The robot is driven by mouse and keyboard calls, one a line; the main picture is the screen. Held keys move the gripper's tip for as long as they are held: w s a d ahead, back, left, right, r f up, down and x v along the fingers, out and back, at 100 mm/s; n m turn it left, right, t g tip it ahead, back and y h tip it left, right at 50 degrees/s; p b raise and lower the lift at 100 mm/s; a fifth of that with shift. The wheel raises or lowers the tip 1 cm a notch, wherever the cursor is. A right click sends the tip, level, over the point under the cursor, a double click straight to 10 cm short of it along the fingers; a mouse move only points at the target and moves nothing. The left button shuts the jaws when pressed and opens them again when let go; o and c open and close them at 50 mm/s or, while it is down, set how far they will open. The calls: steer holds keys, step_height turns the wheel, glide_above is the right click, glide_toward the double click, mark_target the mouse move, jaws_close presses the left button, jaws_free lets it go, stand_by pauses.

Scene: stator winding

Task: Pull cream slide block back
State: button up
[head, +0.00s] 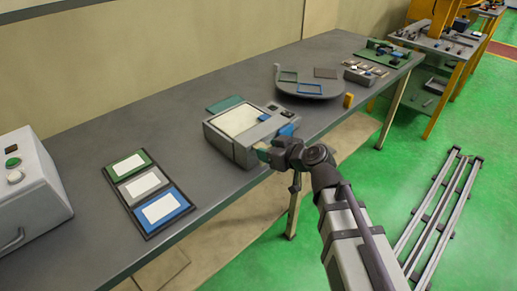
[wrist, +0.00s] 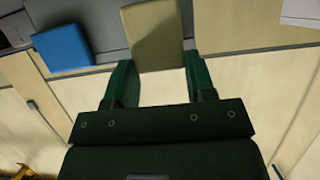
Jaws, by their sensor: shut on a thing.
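The cream slide block (wrist: 155,35) stands between the two green fingers of my gripper (wrist: 158,72) in the wrist view. The fingers are shut on its near end, and its far end reaches to the grey device. In the head view my gripper (head: 266,151) is at the front right edge of the grey device (head: 232,148) with the large cream top panel. The slide block is not clearly visible there, being hidden by the gripper. A blue block (wrist: 63,48) sits left of the cream block in the wrist view, apart from the fingers.
The grey bench (head: 95,110) carries a tray (head: 150,194) with green, grey and blue frames, a white control box (head: 32,180) at left and a round plate (head: 310,90) behind. A yellow post (head: 348,100) stands near the bench edge.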

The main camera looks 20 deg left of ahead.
steer(key=shift+s, duration=0.15)
steer(key=o, duration=1.3)
steer(key=shift+d, duration=0.1)
